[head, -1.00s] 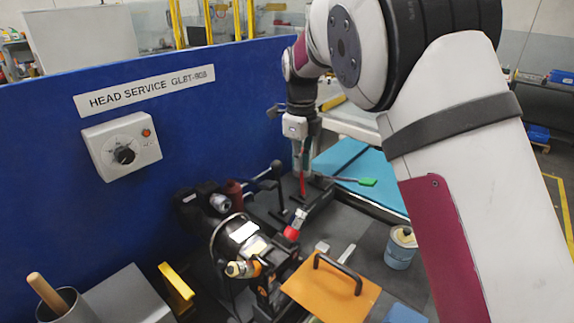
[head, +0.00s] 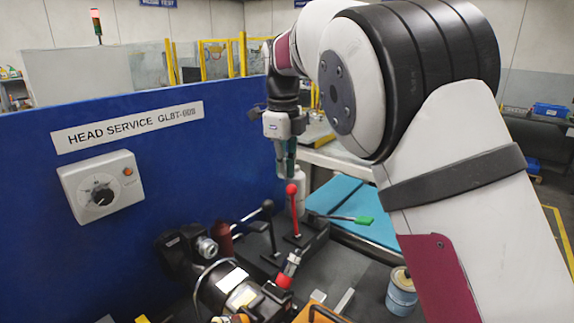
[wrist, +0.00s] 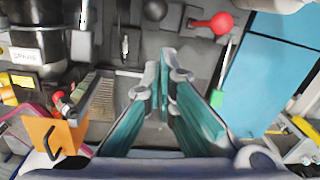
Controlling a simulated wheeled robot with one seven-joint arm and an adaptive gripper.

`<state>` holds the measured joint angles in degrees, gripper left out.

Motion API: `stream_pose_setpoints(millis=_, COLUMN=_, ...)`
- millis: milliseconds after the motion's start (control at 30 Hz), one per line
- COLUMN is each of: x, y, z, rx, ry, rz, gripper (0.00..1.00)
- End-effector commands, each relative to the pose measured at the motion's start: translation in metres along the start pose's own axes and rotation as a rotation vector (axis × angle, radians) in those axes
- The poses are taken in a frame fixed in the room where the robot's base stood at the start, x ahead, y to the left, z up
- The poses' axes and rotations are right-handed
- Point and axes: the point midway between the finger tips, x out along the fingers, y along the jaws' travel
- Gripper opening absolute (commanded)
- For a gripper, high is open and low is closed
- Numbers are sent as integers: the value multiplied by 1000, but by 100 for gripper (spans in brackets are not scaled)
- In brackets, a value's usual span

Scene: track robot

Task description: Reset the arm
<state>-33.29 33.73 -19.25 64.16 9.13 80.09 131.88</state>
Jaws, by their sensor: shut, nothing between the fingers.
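My arm reaches from the right over the bench. My gripper (head: 287,172) points down, its teal fingers together with nothing between them. In the head view it hangs just above a lever with a red knob (head: 291,189); whether they touch is hard to tell there. In the wrist view the closed fingertips (wrist: 163,62) are apart from the red knob (wrist: 222,22), which lies up and to the right. A second lever with a black knob (head: 268,206) stands to its left.
A blue panel (head: 40,175) with a dial box (head: 101,187) stands behind on the left. A black machine (head: 225,285) is in front. A tin (head: 401,292) stands at the right. An orange plate with a handle (wrist: 55,137) lies near the front. A blue mat (head: 345,205) is behind.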

Motion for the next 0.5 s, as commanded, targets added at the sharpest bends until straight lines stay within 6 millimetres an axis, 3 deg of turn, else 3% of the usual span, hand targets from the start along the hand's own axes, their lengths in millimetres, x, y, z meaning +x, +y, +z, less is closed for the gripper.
stream_pose_setpoints(millis=167, x=-22, y=-2, z=-32, rx=-109, ry=-36, rz=-6, gripper=0)
stream_pose_setpoints(millis=500, x=-71, y=21, z=-137, rx=-553, ry=-119, rz=-78, gripper=0)
